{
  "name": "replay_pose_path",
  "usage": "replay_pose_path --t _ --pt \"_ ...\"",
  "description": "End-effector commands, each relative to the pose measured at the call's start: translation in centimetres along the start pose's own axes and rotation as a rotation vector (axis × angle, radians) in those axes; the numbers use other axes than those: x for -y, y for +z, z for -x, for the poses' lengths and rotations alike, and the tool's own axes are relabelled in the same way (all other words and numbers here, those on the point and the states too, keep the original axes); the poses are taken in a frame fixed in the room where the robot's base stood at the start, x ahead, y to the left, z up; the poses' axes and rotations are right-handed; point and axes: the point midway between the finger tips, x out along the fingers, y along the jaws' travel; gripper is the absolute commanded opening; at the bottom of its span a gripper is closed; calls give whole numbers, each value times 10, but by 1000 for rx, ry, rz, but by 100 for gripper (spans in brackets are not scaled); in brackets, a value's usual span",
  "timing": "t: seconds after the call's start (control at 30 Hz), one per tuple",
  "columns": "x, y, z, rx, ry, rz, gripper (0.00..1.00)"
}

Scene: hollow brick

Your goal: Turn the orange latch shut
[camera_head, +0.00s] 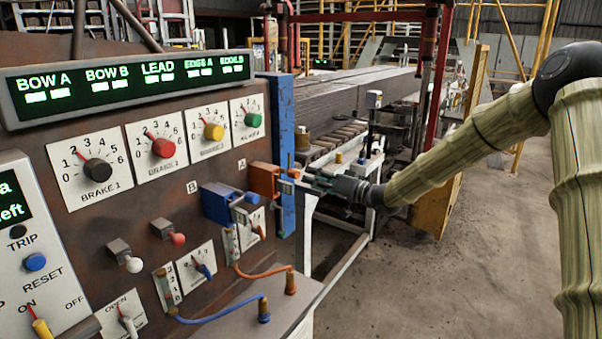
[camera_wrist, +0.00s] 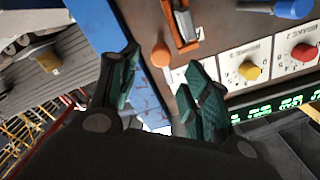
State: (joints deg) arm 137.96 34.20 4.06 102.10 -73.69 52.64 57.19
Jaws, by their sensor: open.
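The orange housing (camera_head: 263,180) marked A sticks out from the panel's right side, and it also shows at the top of the wrist view (camera_wrist: 182,20). My gripper (camera_head: 312,180) is at the housing's outer end. Its fingers are apart in the wrist view (camera_wrist: 165,90). I cannot tell whether a finger touches the latch.
A blue housing (camera_head: 222,204) marked B with a grey lever sits left of the orange one. Dials, switches and looped orange and blue cables are on the panel around it. A blue post (camera_head: 284,120) stands close behind. Open floor (camera_head: 440,290) lies to the right.

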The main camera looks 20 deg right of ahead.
Motion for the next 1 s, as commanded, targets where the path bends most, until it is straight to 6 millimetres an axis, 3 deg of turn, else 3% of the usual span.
replay_pose_path --t 0.2,0.4,0.83,1.0 --pt "0 0 -30 2 1 0 48" --pt "0 0 -48 1 2 0 48" --pt "0 1 -55 0 1 -1 48" --pt "0 1 -55 0 1 -1 17"
